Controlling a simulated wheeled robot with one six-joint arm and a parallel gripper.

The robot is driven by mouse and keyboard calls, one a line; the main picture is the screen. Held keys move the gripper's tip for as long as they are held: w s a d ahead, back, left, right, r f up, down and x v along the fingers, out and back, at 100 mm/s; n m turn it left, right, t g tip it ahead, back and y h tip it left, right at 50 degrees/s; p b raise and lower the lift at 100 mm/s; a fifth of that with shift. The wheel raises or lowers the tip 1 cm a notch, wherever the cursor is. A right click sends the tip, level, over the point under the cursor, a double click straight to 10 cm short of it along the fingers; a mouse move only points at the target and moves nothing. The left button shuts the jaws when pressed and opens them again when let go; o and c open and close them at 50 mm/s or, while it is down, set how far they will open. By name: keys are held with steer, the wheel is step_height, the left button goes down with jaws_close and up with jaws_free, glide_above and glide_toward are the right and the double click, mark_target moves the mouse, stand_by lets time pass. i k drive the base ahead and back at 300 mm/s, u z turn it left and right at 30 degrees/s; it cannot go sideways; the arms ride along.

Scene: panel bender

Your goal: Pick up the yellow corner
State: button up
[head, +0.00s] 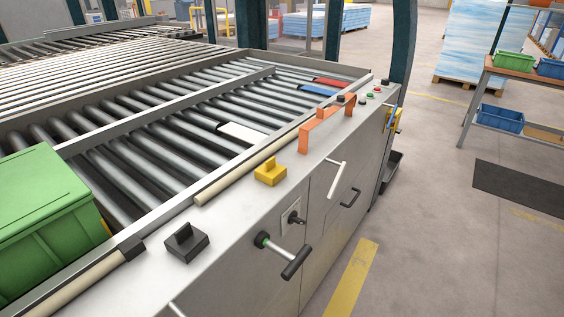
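The yellow corner (270,173) is a small block with a raised tab on top. It sits on the light grey ledge (232,213) along the front of the roller conveyor, near the middle of the head view. Nothing touches it. A black piece of similar shape (185,242) lies on the same ledge, to its lower left. My gripper is not in this view.
A green crate (42,220) stands at the left on the conveyor. A cream rod (240,168) lies along the ledge's inner edge. Orange brackets (322,124) stand behind the yellow corner. Handles (283,258) stick out from the front panel.

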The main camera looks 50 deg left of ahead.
mark_target(270, 173)
steer(key=u, duration=0.3)
steer(key=i, duration=0.6)
steer(key=u, duration=1.1)
steer(key=i, duration=0.45)
steer(key=u, duration=0.4)
